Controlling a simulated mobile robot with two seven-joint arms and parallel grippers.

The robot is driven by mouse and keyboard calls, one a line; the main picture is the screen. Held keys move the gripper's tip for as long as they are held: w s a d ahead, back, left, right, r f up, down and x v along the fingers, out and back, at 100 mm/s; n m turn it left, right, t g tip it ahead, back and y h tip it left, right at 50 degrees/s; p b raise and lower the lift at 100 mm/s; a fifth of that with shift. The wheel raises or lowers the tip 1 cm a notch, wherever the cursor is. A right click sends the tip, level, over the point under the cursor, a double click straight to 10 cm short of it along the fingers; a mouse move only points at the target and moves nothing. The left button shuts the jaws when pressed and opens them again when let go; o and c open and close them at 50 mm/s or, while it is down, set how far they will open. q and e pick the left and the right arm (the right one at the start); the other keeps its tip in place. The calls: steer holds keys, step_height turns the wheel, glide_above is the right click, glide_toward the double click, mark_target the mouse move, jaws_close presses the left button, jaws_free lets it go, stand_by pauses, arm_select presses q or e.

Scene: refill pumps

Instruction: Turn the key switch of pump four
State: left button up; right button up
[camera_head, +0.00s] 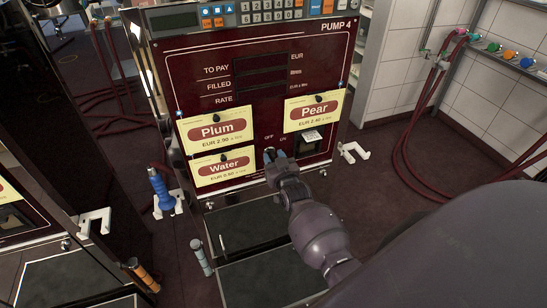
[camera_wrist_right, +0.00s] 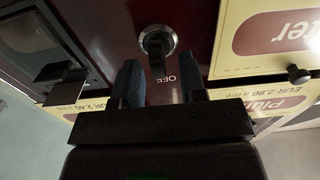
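Pump four (camera_head: 255,75) is a dark red panel marked PUMP 4. In the head view the switch is mostly hidden behind my right gripper (camera_head: 277,157), under the OFF and ON labels. In the right wrist view my right gripper (camera_wrist_right: 160,82) is open, its two dark fingers apart, one on each side of the key's lower end. I see no clear contact. My left gripper is not in view.
Plum (camera_head: 215,143), Pear (camera_head: 314,120) and Water (camera_head: 222,176) cards hang around the switch on the panel. A printer slot with a white paper slip (camera_head: 311,136) is to its right. White brackets and a blue-handled nozzle (camera_head: 160,188) flank the pump. Red hoses hang at right.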

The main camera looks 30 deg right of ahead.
steer(key=v, duration=1)
steer(key=shift+s, duration=0.1)
stand_by(0.3)
steer(key=s+a+f+n+g+y, duration=0.1)
steer(key=s+a+f+g+y, duration=0.1)
steer(key=s, duration=0.7)
steer(key=s+a+f+n+g+y, duration=0.2)
steer(key=s+a+f, duration=0.3)
steer(key=s, duration=0.4)
steer(key=shift+s+a+f+n+g+b, duration=0.2)
steer(key=shift+s+a+n+g+b, duration=0.2)
steer(key=shift+g, duration=0.5)
